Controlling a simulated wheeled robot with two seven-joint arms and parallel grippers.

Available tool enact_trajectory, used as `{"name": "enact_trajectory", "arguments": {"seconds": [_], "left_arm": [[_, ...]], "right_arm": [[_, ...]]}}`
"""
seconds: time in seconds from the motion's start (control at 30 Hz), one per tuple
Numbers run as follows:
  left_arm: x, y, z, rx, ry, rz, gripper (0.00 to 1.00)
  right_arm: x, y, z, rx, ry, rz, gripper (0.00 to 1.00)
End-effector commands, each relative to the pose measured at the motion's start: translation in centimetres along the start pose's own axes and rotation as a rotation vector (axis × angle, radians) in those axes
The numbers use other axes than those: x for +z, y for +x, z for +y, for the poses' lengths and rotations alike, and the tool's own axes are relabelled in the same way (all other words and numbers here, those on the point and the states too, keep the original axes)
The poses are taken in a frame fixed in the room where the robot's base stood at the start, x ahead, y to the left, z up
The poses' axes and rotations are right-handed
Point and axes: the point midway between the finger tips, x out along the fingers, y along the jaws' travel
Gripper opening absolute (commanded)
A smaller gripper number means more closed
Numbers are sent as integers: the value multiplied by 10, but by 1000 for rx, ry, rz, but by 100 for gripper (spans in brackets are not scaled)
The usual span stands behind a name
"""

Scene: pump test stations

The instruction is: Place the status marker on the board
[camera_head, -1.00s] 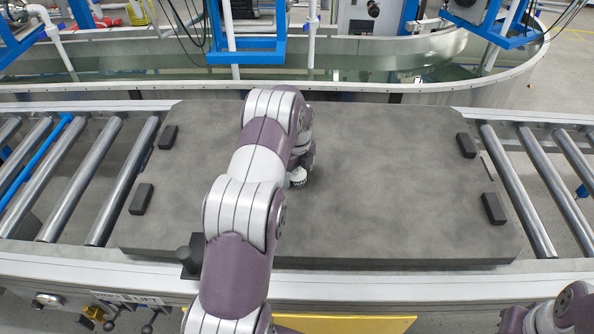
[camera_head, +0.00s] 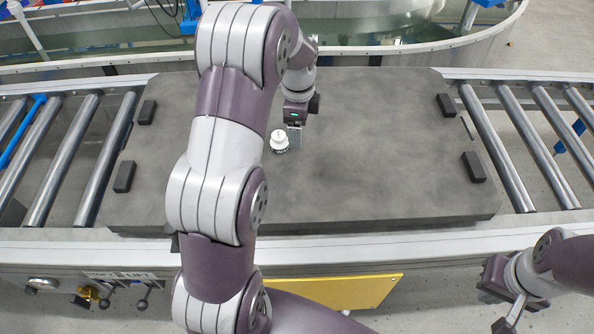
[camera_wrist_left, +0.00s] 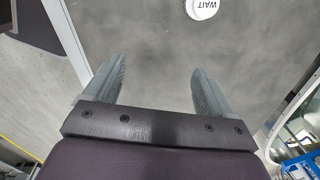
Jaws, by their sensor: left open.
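The status marker (camera_head: 279,142) is a small white round piece with a dark lower part, standing on the large grey board (camera_head: 380,150). In the left wrist view its white face (camera_wrist_left: 203,8) reads WAIT and is cut by the top edge. My left gripper (camera_head: 295,137) is just right of the marker in the head view. In the wrist view the left gripper (camera_wrist_left: 152,80) is open, its fingers wide apart with nothing between them; the marker lies beyond the fingertips. My right gripper (camera_head: 499,305) is low at the right, off the board; its fingers are unclear.
The board lies across a roller conveyor (camera_head: 515,140) and has black blocks (camera_head: 473,167) near its corners. A yellow panel (camera_head: 345,291) and small levers (camera_head: 148,292) are on the front side. The right half of the board is clear.

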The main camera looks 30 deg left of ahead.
Motion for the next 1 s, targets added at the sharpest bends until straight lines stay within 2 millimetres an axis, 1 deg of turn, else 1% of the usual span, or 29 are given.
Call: {"name": "enact_trajectory", "arguments": {"seconds": [0.03,0.07,0.1,0.17,0.2,0.3,0.4,0.5,0.9,0.93,0.97,1.0], "left_arm": [[-18,-10,30,-6,-159,8,84],[-27,-13,49,-9,-277,13,84],[-36,-17,75,-13,-433,22,84],[-46,-21,113,-14,-648,34,84],[-50,-23,136,-13,-776,41,84],[-53,-23,182,-7,-1025,55,84],[-53,-22,206,-2,-1166,62,84],[-52,-22,214,1,-1215,63,84],[-52,-21,214,2,-1216,60,84],[-52,-21,214,2,-1216,60,81],[-51,-21,214,3,-1216,60,71],[-51,-21,214,3,-1216,60,58]], "right_arm": [[0,0,0,0,0,0,0],[0,0,0,0,0,0,0],[0,0,0,0,0,0,0],[0,0,0,0,0,0,0],[0,0,0,0,0,0,0],[0,0,0,0,0,0,0],[0,0,0,0,0,0,0],[0,0,0,0,0,0,0],[0,0,0,0,0,0,0],[0,0,0,0,0,0,0],[0,0,0,0,0,0,0],[0,0,0,0,0,0,0]]}}
